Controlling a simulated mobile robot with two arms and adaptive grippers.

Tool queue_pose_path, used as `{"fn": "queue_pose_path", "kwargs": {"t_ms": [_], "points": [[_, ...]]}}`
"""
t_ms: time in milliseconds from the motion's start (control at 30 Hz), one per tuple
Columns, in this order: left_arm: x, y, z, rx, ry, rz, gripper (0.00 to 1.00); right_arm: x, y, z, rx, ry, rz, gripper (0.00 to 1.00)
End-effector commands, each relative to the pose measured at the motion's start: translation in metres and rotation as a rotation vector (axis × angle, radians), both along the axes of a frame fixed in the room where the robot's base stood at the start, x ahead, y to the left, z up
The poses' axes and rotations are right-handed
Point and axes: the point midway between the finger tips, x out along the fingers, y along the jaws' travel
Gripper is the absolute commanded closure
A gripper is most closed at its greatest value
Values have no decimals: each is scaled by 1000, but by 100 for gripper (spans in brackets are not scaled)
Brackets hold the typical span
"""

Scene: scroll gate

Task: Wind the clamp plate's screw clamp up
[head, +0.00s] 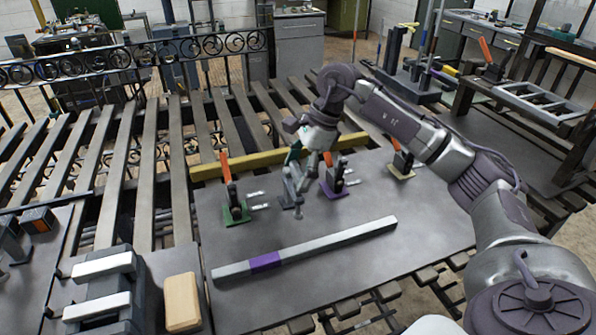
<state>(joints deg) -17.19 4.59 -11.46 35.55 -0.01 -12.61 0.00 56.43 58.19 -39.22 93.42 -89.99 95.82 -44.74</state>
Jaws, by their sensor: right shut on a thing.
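The clamp plate (400,236) is a flat grey metal plate in the middle of the head view. A small grey screw clamp (297,201) stands near its back middle, between a green-based toggle clamp (233,205) and a purple-based one (335,182), each with an orange handle. My right gripper (297,168) reaches down from the right over the screw clamp and is shut on the clamp's top end. The gripper and wrist partly hide that end. My left gripper is not in view.
A grey bar with a purple band (345,238) lies across the plate's front. A yellow bar (263,162) runs along its back edge. A beige-based toggle clamp (401,165) stands at the right. A wooden block (182,302) lies at front left. Slats and a scrollwork gate (120,62) stand behind.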

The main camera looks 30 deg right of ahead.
Motion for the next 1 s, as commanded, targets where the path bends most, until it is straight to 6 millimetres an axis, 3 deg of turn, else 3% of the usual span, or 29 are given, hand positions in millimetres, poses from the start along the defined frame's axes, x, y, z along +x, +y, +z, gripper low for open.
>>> {"fn": "queue_pose_path", "kwargs": {"t_ms": [667, 700, 800, 1000], "points": [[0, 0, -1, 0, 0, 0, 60, 0, 0, -1, -3, 2, 60, 52], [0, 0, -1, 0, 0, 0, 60, 0, -1, -1, -4, 2, 60, 12], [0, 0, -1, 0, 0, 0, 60, 0, 0, -1, -3, 2, 60, 0], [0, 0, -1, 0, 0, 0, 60, 0, 0, -1, -2, 1, 60, 0]]}}
